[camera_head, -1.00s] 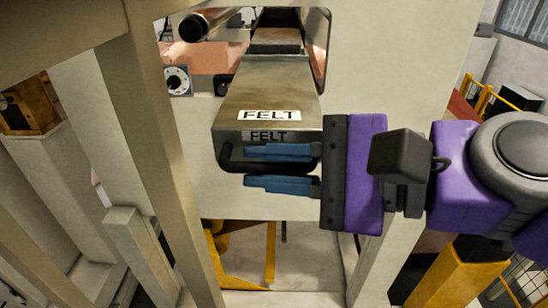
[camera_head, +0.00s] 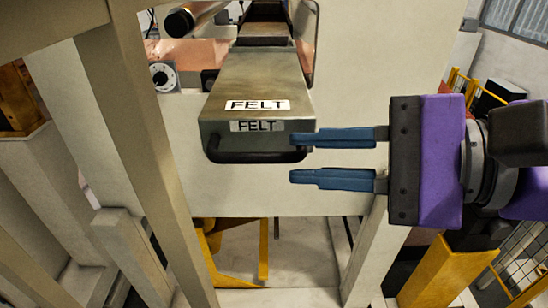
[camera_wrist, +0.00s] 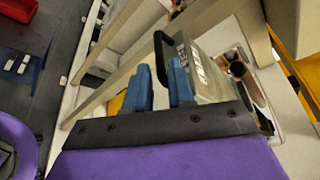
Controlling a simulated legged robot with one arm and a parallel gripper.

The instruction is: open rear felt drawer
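The felt drawer (camera_head: 255,85) is a metal box with white FELT labels on its top and front. It sticks out toward me from an opening in a pale panel. Its black bar handle (camera_head: 255,157) runs along the lower front.
A beige post (camera_head: 140,150) stands to the left of the drawer, and another beam (camera_head: 378,250) is below my gripper. A dial (camera_head: 162,75) and a dark-ended cylinder (camera_head: 180,21) are behind at upper left. Open space lies in front of the drawer.

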